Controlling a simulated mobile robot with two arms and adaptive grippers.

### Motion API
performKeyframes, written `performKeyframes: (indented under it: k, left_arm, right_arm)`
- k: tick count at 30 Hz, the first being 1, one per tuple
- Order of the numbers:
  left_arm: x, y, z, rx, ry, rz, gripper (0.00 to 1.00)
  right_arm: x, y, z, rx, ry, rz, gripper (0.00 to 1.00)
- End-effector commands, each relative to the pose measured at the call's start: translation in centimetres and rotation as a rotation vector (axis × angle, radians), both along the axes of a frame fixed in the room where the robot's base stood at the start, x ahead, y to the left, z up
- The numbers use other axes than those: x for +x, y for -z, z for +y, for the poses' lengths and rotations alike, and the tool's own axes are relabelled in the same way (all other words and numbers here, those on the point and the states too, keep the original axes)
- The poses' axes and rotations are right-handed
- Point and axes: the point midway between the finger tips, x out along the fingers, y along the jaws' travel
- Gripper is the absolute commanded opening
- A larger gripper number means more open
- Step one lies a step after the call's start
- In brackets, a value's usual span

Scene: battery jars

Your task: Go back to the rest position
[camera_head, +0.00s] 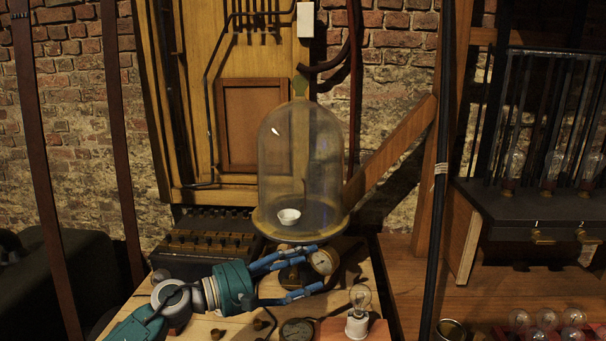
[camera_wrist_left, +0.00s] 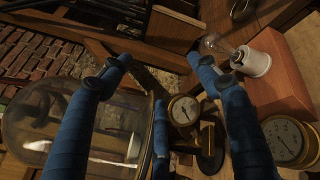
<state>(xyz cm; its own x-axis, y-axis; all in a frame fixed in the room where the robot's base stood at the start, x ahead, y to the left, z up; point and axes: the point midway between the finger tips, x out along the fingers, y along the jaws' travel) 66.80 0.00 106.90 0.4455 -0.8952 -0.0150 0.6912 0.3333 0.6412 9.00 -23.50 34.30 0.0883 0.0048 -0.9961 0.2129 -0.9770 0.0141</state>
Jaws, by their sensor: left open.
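My left gripper (camera_head: 316,268) reaches in from the lower left over the wooden table (camera_head: 215,328). Its blue fingers are spread apart and hold nothing. They also show in the left wrist view (camera_wrist_left: 165,75). A brass gauge (camera_head: 322,262) on a stand is close to the fingertips; in the left wrist view the gauge (camera_wrist_left: 184,111) appears between the fingers. I cannot tell whether they touch it. A glass bell jar (camera_head: 300,155) stands upright just behind the gripper, with a small white cup (camera_head: 289,216) inside. My right gripper is not in view.
A light bulb in a white socket (camera_head: 357,326) stands to the right of the gripper, with a second gauge (camera_head: 297,330) near it. A dark box with knobs (camera_head: 207,246) is behind the arm. Several bulbs (camera_head: 547,320) lie at the lower right.

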Motion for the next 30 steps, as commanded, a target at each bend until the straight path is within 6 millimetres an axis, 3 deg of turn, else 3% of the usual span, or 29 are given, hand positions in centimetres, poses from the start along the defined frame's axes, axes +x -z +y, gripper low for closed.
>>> performKeyframes:
  k: [2, 4, 8, 12, 14, 19, 20, 24, 30]
  left_arm:
    - [-0.5, -1.6, -0.2, -0.321, -0.106, 0.223, 0.61]
    - [-0.3, -2.3, 1.5, -0.614, -0.204, 0.438, 0.61]
    - [-0.4, 0.1, 7.3, -1.165, -0.385, 0.853, 0.61]
    - [-3.3, 7.5, 14.2, -1.742, -0.597, 1.251, 0.61]
    - [-5.4, 11.1, 16.3, -1.956, -0.687, 1.378, 0.61]
    - [-13.8, 20.2, 20.0, -2.508, -0.962, 1.612, 0.61]
    - [-15.5, 21.5, 20.3, 2.454, 0.957, -1.544, 0.61]
    - [-22.4, 25.7, 21.1, 2.214, 0.930, -1.257, 0.61]
    - [-29.7, 28.5, 21.0, 2.002, 0.917, -0.988, 0.61]
  right_arm:
    - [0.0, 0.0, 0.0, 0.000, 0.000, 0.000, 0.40]
    - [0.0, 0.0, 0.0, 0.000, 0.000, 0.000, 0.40]
    - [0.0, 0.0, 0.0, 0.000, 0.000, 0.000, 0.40]
    - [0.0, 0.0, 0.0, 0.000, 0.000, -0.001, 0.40]
    - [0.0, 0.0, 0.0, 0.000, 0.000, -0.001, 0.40]
    - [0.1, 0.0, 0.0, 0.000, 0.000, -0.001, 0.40]
    - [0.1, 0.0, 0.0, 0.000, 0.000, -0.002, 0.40]
    - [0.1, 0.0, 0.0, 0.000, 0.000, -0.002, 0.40]
    - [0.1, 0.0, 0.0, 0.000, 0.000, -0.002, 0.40]
